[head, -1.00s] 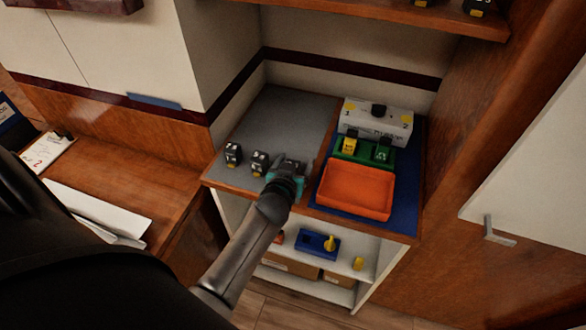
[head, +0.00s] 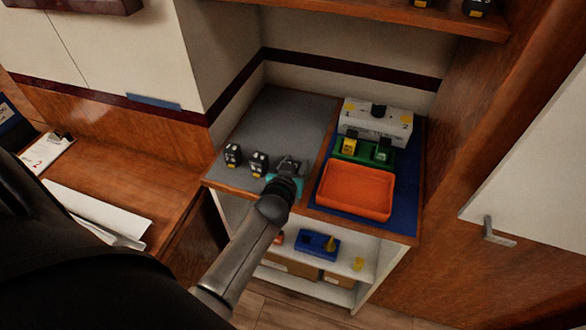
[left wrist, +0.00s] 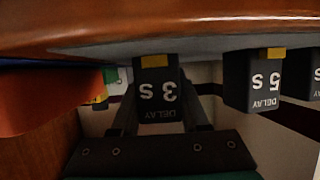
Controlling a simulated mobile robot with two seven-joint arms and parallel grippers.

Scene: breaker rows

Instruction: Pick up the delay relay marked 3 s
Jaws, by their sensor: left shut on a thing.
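The delay relay marked 3 s (left wrist: 158,98) is a dark block with white lettering and a yellow patch, upside down in the left wrist view. My left gripper (head: 288,168) is shut on it, with a finger on either side. In the head view the gripper largely hides this relay, at the front of the grey mat (head: 285,115). I cannot tell whether it still touches the mat. A delay relay marked 5 s (left wrist: 252,82) stands beside it; in the head view this neighbour (head: 258,163) is left of the gripper. My right gripper is not in view.
Another dark relay (head: 233,154) stands farther left. Right of the gripper are an orange tray (head: 356,190), a green holder (head: 364,152) with two blocks, and a white box (head: 376,121). The back of the grey mat is clear. A wooden shelf (head: 370,14) hangs above.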

